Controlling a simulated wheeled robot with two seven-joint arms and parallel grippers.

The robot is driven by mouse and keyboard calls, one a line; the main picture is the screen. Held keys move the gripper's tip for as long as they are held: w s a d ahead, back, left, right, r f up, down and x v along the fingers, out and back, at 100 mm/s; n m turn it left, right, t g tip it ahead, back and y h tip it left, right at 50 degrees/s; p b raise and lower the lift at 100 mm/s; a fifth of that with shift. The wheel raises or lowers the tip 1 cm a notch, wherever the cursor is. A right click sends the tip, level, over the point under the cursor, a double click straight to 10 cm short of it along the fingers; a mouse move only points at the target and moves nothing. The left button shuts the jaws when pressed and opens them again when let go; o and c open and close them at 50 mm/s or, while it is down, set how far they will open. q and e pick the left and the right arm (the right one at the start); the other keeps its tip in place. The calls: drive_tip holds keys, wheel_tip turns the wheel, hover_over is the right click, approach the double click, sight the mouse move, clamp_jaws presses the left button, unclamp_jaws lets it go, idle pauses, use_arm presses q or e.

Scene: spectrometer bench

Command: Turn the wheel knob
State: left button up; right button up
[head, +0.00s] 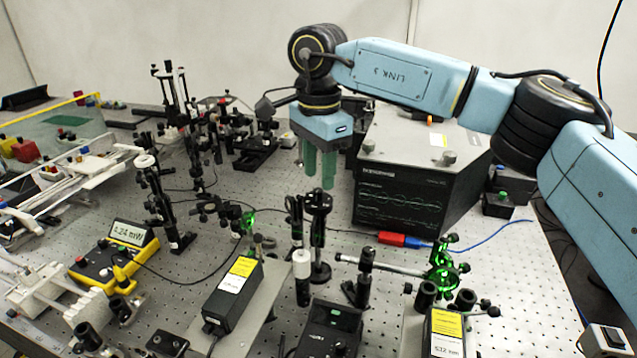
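My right gripper (319,182) comes in from the right and hangs over the middle of the bench, its two green fingers pointing down. The fingers show a gap with nothing between them. Below them, apart from the fingertips, stands a black post with a round, wheel-like black top (318,201). I cannot tell for sure whether this is the wheel knob, as several small black knobs show on the mounts. My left gripper is not in view.
A large black-and-grey box with green traces (408,200) stands right of the gripper. A yellow power meter (113,262) is at left and a black laser box (232,296) at front. Optical mounts (160,200) crowd the left. The perforated bench (500,262) has bare patches at right.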

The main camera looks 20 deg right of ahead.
sight(319, 190)
drive_tip(key=shift+f, duration=1.55)
clamp_jaws()
